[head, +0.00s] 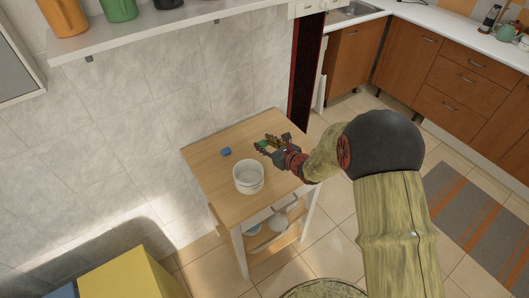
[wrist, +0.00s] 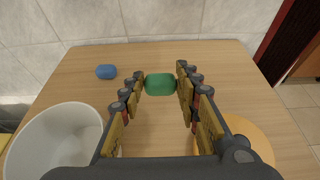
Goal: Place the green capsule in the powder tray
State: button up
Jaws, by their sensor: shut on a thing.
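The green capsule (wrist: 160,84) is between the fingertips of my gripper (wrist: 160,85) in the wrist view, and the gripper is shut on it. In the head view my gripper (head: 268,146) is over the right back part of the small wooden table, with the green capsule (head: 262,144) at its tips. I cannot tell how high the capsule is above the table. A round tan dish-like thing (wrist: 262,144) lies at the right in the wrist view, partly hidden by my right finger. It may be the powder tray; I cannot tell for sure.
A white round container (head: 248,188) stands on the wooden table (head: 204,172), left of my gripper in the wrist view (wrist: 52,125). A blue capsule (head: 226,152) lies behind it. A tiled wall is behind the table. A shelf with cups (head: 160,28) is above.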

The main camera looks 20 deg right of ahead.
aim_at(266, 146)
jog(key=shift+w+d+f, duration=0.1)
jog(key=shift+w+f, duration=0.35)
jog(key=shift+f, duration=0.2)
jog(key=shift+w+d+f, duration=0.1)
jog(key=shift+w+f, duration=0.35)
jog(key=shift+f, duration=0.15)
jog(key=shift+f+b, duration=0.8)
jog(key=shift+f, duration=0.6)
jog(key=shift+f, duration=0.15)
jog(key=o, duration=0.9)
